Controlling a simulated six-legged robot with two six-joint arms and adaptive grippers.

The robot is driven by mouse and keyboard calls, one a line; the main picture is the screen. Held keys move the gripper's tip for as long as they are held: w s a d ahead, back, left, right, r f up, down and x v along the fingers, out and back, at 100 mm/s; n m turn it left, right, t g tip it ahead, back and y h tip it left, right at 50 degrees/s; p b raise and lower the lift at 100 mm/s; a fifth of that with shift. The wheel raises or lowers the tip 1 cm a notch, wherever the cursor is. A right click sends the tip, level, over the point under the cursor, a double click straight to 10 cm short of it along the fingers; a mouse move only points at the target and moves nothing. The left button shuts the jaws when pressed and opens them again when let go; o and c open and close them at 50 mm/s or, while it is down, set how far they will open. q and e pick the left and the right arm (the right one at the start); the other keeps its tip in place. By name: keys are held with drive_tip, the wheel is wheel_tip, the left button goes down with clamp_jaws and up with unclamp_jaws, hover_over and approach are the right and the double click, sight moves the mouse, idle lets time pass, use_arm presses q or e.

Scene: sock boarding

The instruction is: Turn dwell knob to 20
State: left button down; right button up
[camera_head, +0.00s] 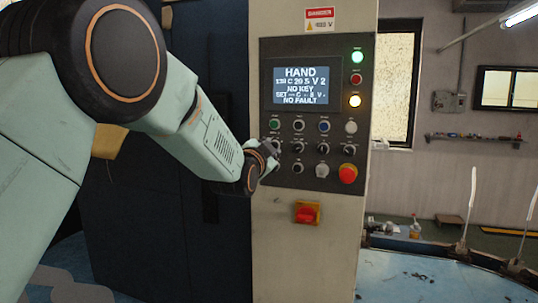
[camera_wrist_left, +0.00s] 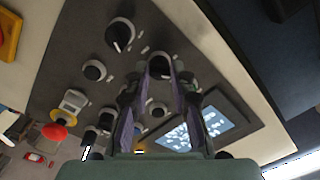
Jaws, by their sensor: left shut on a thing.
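The control panel (camera_head: 313,120) stands on a pale cabinet, with rows of knobs and buttons below a screen (camera_head: 300,85). The screen reads HAND, a line that seems to include 20 S, NO KEY, a SET line and NO FAULT. My left gripper (camera_head: 272,152) is at the panel's left edge, at the middle row of knobs. In the left wrist view my left gripper (camera_wrist_left: 156,85) has its fingers on both sides of a dark round knob (camera_wrist_left: 159,66), shut on it. The knob's label and pointer are not readable. My right gripper is not in view.
A red emergency button (camera_head: 347,173) is at the panel's lower right. A red and yellow switch (camera_head: 307,213) sits below the panel. Another dark knob (camera_wrist_left: 120,35) is close to my fingers. Green and amber lamps glow at the panel's right edge.

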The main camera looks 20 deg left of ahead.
use_arm(q)
drive_tip(key=shift+m, duration=0.7)
drive_tip(key=shift+b, duration=0.35)
drive_tip(key=c, duration=1.2)
unclamp_jaws()
drive_tip(key=shift+o, duration=0.2)
drive_tip(key=s, duration=1.2)
drive_tip(key=shift+f, duration=0.15)
drive_tip(key=shift+f, duration=0.1)
